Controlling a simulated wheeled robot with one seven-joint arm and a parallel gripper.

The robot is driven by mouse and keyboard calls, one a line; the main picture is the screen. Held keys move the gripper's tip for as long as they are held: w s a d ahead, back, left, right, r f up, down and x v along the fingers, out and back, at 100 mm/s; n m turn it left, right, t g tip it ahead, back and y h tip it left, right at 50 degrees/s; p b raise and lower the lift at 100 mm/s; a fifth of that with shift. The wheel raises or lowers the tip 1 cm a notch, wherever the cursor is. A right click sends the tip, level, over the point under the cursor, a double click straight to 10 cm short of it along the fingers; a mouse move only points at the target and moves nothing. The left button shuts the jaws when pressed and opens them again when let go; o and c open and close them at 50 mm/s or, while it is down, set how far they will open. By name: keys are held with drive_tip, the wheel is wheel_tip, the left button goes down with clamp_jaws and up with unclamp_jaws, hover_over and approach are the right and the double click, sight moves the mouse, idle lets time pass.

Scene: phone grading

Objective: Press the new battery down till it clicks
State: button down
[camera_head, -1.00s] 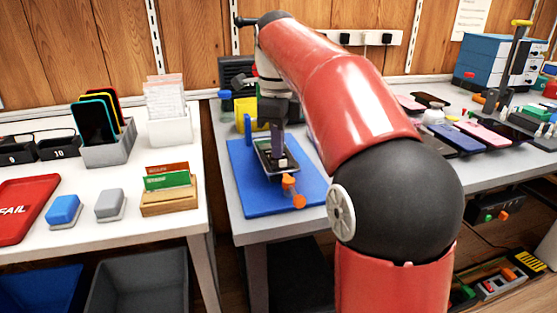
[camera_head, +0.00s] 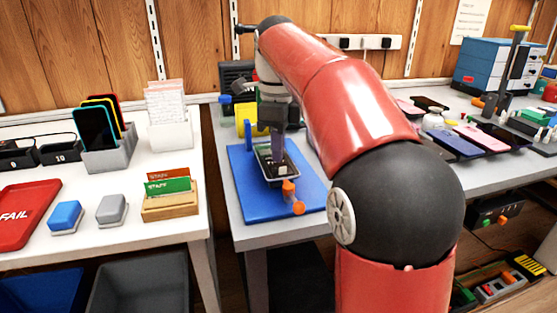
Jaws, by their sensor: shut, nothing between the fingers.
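An opened phone (camera_head: 289,171) lies in a holder on the blue mat (camera_head: 247,200), with its dark inside facing up. A small light block shows inside it; I cannot tell whether this is the new battery. My gripper (camera_head: 277,158) points down over the phone and is shut, with its tips at or just above the phone's inside. The fingers hide part of the phone, and contact is too small to make out. An orange-knobbed clamp (camera_head: 289,188) stands at the phone's near end.
A yellow holder (camera_head: 246,120) and a blue upright post (camera_head: 249,133) stand behind the phone, close to my gripper. Several phones (camera_head: 453,141) lie on the bench at right. The mat's front left is clear.

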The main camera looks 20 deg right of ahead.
sight(278, 165)
drive_tip(key=shift+r+p, duration=1.6)
drive_tip(key=shift+r, duration=1.35)
